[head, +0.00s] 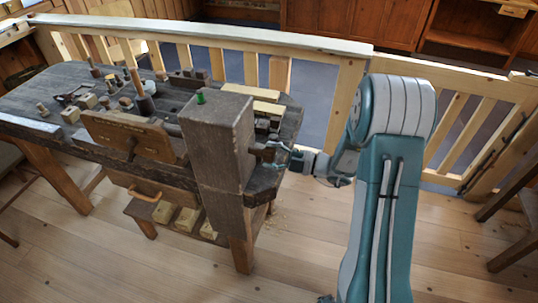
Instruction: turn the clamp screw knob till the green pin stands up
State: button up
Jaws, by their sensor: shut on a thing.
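The clamp screw knob (262,151) is a small dark piece sticking out of the right side of a tall, thick wooden post on the workbench. My gripper (277,157) is at this knob and shut on it, with my arm reaching in from the right. The fingers are small in the head view, and the finger contact is hard to make out. The green pin (200,97) shows as a short green stub on top of the post (222,150). It is too small to tell its exact tilt.
The dark workbench (60,88) carries wooden blocks and tools to the left. A wooden board (128,136) stands at its front. A pale railing (190,30) runs behind it. A low shelf below holds several pale blocks (186,220). The floor in front is open.

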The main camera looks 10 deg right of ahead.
jog(key=shift+d+f+m, duration=0.15)
jog(key=shift+f+m, duration=0.05)
jog(key=shift+m, duration=0.5)
jog(key=o, duration=0.9)
jog(key=shift+o, duration=1.2)
jog(key=shift+d, duration=0.2)
jog(key=shift+s+r, duration=0.1)
jog(key=v, duration=1.1)
jog(key=shift+s+d, duration=0.2)
jog(key=shift+d, duration=0.15)
